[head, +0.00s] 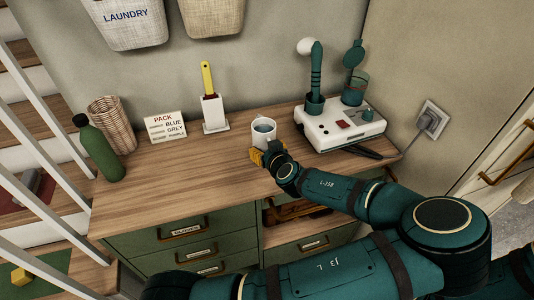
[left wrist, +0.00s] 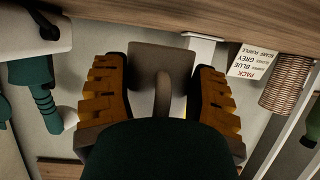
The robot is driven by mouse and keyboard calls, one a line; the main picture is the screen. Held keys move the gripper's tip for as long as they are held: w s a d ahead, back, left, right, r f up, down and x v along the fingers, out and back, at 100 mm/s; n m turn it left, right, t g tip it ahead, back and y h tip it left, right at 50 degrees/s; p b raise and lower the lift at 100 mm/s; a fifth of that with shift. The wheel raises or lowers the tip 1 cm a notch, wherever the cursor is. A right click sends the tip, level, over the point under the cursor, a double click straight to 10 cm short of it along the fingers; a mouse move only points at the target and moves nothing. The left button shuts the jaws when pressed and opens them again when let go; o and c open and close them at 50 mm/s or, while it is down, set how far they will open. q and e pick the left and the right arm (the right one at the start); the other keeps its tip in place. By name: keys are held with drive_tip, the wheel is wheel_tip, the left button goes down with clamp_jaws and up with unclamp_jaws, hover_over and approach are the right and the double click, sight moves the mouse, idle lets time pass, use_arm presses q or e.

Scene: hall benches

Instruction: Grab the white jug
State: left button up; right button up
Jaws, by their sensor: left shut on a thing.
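The white jug (head: 264,132) is near the front middle of the wooden bench top, upright, with something bluish inside its rim. My left gripper (head: 266,155) reaches it from the front, its yellow fingers around the jug's lower part. In the left wrist view the jug (left wrist: 160,60) looks grey in shadow, with its handle towards me, between the two ridged fingers of the left gripper (left wrist: 160,95). The gripper is shut on the jug. The fingers hide the jug's base in the head view, so I cannot tell whether it touches the bench. My right gripper is not in view.
A white device (head: 340,127) with green parts stands right of the jug. A white holder with a yellow-handled tool (head: 213,110), a PACK card (head: 165,126), a wicker basket (head: 112,124) and a green bottle (head: 99,150) stand left. The bench top (head: 190,175) is clear at the front left.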

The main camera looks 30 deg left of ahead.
sight(269, 136)
use_arm(q)
drive_tip(key=shift+r+p, duration=0.6)
drive_tip(key=shift+r, duration=2.45)
